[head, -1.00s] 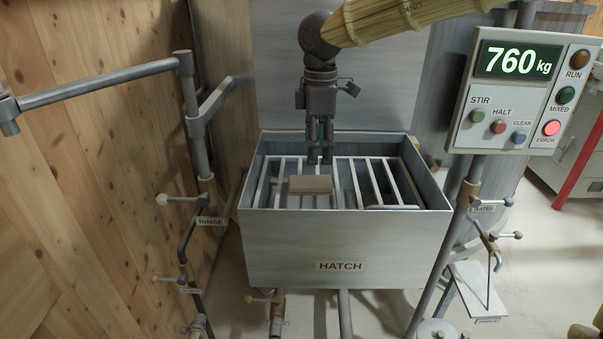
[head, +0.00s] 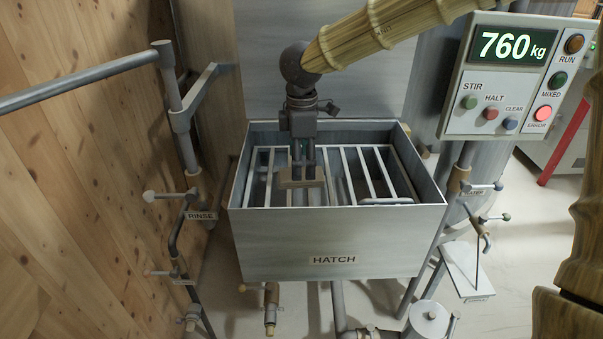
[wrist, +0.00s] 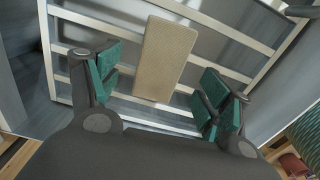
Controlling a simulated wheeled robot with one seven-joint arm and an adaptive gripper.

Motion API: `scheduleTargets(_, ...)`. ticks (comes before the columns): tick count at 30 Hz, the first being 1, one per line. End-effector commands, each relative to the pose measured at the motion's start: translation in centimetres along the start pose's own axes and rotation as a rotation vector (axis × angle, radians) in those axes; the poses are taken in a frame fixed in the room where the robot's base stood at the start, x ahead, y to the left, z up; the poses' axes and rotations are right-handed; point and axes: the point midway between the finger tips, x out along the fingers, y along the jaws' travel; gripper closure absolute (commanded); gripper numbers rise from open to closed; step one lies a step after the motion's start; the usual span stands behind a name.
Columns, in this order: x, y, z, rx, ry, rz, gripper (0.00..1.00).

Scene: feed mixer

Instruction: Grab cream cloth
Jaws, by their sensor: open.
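The cream cloth (wrist: 165,58) is a flat beige rectangle lying on the white grate bars in the hatch box. In the wrist view it lies beyond and between my open fingers. In the head view the cloth (head: 290,184) shows at the foot of my gripper (head: 304,178), partly hidden behind the fingers. My gripper (wrist: 160,98), with green finger pads, is open with nothing between its pads. It points down into the hatch, over the cloth. I cannot tell whether the fingertips touch the cloth.
The metal hatch box (head: 335,238) has raised walls around the grate (head: 352,172). A control panel (head: 517,78) reads 760 kg, with a lit red error lamp. Rinse pipes (head: 180,125) stand at the left. Water valves (head: 478,210) are at the right.

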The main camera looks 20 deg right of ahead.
Motion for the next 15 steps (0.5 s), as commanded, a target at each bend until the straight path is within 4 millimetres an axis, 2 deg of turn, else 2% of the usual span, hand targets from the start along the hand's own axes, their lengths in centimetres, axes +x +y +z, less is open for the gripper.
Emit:
scheduleTargets(6, 2.4, -0.3, -0.1, -0.001, -0.001, -0.003, 0.21)
scheduleTargets(15, 3.0, -0.3, 0.0, 0.000, 0.000, 0.000, 0.21)
